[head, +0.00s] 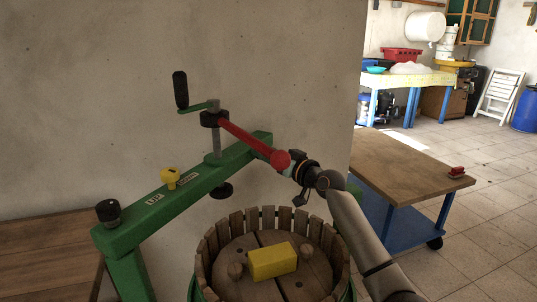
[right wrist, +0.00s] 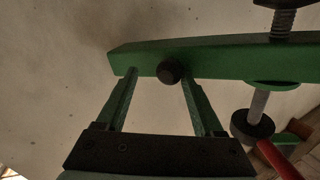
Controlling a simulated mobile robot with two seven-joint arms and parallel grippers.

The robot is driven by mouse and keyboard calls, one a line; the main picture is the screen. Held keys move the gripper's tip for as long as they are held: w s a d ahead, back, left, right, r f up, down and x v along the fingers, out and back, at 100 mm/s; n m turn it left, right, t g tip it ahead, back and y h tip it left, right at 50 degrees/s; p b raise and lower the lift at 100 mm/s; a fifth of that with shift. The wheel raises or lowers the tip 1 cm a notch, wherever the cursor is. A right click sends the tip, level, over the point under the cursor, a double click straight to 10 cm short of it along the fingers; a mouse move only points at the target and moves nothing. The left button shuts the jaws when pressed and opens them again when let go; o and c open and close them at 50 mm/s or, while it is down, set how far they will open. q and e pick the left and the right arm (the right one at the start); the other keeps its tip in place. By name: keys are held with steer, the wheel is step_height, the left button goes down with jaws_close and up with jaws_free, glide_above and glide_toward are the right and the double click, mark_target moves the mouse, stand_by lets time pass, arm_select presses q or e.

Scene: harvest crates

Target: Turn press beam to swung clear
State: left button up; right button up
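The green press beam (head: 190,188) runs diagonally above the slatted basket, from the black knob (head: 107,211) at its left end toward the far right. It carries a yellow knob (head: 170,178) and an upright screw with a crank (head: 216,125). A red bar (head: 245,138) with a ball end reaches from the screw toward my right gripper (head: 293,163), partly hiding the fingers. In the right wrist view, my right gripper (right wrist: 158,76) is open, its fingertips apart at the beam's (right wrist: 225,63) lower edge, with a dark round knob (right wrist: 169,72) between them. My left gripper is out of view.
Below the beam stands the wooden basket (head: 212,250) with a yellow block (head: 272,261) on its round boards. A wooden-topped blue cart (head: 410,160) is at the right, a wooden table (head: 45,255) at lower left. The wall (head: 100,70) is behind the beam.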

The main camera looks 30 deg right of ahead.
steer(key=shift+a+f, duration=0.1)
steer(key=shift+a, duration=0.05)
steer(key=s+d, duration=0.2)
steer(key=s, duration=1)
steer(key=shift+s+p, duration=0.25)
steer(key=shift+p, duration=0.05)
stand_by(0.3)
